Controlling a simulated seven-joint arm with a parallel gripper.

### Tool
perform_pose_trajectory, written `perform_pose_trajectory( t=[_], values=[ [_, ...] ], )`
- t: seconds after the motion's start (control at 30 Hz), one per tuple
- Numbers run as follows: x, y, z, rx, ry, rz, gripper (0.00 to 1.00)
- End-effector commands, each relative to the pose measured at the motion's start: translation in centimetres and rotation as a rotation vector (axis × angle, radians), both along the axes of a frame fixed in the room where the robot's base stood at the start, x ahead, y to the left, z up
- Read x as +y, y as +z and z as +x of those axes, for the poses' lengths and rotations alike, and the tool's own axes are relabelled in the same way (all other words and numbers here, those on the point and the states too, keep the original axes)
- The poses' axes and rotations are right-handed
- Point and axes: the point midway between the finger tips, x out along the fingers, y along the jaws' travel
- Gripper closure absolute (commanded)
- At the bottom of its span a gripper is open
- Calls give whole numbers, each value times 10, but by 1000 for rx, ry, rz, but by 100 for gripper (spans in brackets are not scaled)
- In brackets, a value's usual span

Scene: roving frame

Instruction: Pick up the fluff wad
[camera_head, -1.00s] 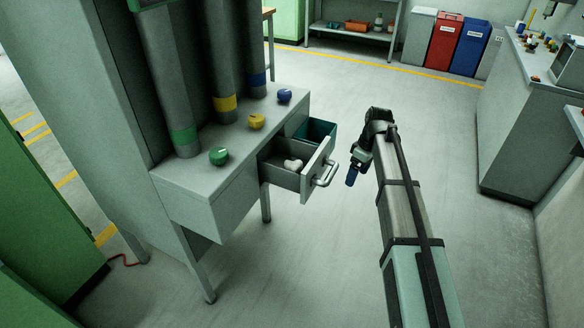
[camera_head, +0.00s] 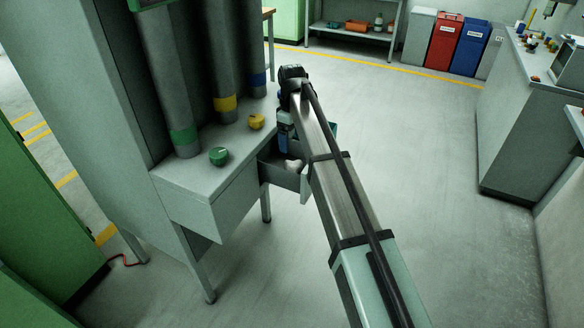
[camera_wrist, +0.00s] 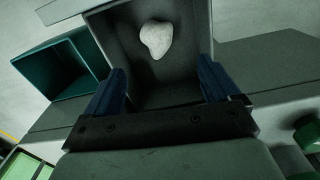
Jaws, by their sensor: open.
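The fluff wad (camera_wrist: 157,39) is a whitish, lumpy piece lying on the floor of an open grey drawer (camera_wrist: 188,62). In the head view the wad (camera_head: 293,164) shows only in part, beside my arm, and much of the drawer (camera_head: 283,176) is hidden by the arm. My gripper (camera_wrist: 162,84) is open and empty, with its two blue fingers apart over the drawer. In the wrist view the wad lies beyond the fingertips, roughly midway between them, and is not touched.
A teal bin (camera_wrist: 60,70) adjoins the drawer. On the bench (camera_head: 190,180) stand a green knob (camera_head: 218,156) and a yellow knob (camera_head: 256,121), near upright grey tubes (camera_head: 168,90). Open floor (camera_head: 420,180) lies to the right.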

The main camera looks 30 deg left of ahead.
Motion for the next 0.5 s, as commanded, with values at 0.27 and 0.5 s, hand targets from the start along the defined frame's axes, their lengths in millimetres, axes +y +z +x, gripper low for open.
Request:
perform_pose_trajectory(
  t=[0.27,0.5],
  values=[
    [-1,-45,0,2,0,0,11],
    [0,-59,0,0,0,1,11]
  ],
)
